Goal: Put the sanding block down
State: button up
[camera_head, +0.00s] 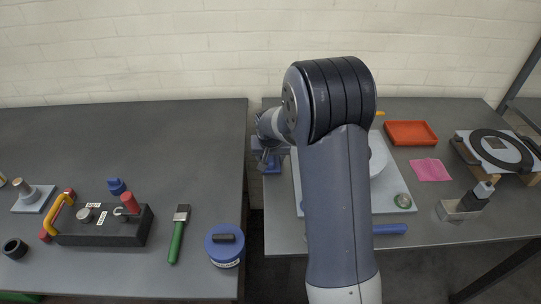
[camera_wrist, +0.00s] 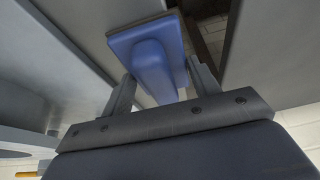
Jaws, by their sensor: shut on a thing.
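The sanding block (camera_wrist: 150,48) is blue, with a flat rectangular plate and a raised grip. In the wrist view my gripper (camera_wrist: 160,82) is shut on the grip, one finger on each side, with the plate beyond the fingertips. In the head view my gripper (camera_head: 268,148) is at the left end of the right-hand table (camera_head: 284,226), close to the gap between the two tables. Blue parts show there, partly hidden by my wrist. I cannot tell whether the block touches the table.
Behind my arm lies a pale board (camera_head: 398,185). The left table (camera_head: 120,130) holds a black box (camera_head: 105,229), green-handled brush (camera_head: 177,240) and blue tin (camera_head: 224,252).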

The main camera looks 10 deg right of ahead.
jog(key=shift+f, duration=0.25)
jog(key=o, duration=0.9)
jog(key=shift+o, duration=0.2)
jog(key=shift+s+r, duration=0.1)
jog(key=shift+r, duration=0.05)
jog(key=shift+r, duration=0.3)
jog(key=d+v, duration=0.1)
jog(key=v, duration=1)
jog(key=shift+a+r, duration=0.3)
jog(key=shift+a, duration=0.2)
jog(key=shift+s, duration=0.1)
jog(key=x, duration=1.2)
jog(key=shift+f, duration=0.35)
jog(key=shift+r, duration=0.35)
